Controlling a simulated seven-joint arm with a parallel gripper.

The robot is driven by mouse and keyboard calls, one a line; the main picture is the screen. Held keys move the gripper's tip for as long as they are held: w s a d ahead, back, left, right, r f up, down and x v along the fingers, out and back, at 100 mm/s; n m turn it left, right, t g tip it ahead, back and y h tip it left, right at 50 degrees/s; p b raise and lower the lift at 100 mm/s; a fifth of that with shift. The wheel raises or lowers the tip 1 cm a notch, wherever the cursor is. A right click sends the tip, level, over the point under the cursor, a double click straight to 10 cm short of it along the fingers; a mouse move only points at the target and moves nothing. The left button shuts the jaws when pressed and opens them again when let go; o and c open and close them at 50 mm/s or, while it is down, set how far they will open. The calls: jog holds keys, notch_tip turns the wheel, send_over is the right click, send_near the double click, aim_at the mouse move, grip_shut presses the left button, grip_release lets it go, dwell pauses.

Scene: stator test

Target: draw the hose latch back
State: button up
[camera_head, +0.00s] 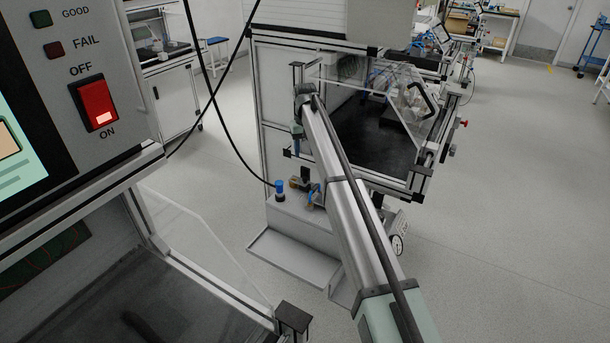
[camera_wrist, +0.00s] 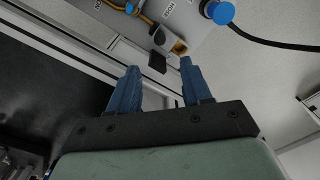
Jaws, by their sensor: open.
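My gripper (camera_wrist: 159,68) is open, its two blue fingers apart in the wrist view. In the head view my gripper (camera_head: 297,147) hangs at the end of the arm, fingers down, above the fittings on the grey ledge. The likely hose latch is a small grey block with a brass end (camera_wrist: 180,47) and a black piece (camera_wrist: 157,63) beside it. In the wrist view it appears just beyond the fingertips, with nothing gripped. I cannot tell whether the fingers touch it. In the head view the brass fitting (camera_head: 316,194) is small and partly hidden by my arm.
A blue plug (camera_wrist: 220,12) with a black hose (camera_wrist: 275,42) is right of the latch; the plug also shows in the head view (camera_head: 280,187). A yellow hose (camera_wrist: 118,7) lies upper left. The framed test bench (camera_head: 405,187) stands close behind my arm. A control panel (camera_head: 75,65) fills the left.

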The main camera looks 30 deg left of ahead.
aim_at(305, 178)
notch_tip(305, 178, down, 11)
jog(key=shift+f, duration=0.15)
dwell(0.4)
jog(key=shift+c, duration=0.3)
grip_shut()
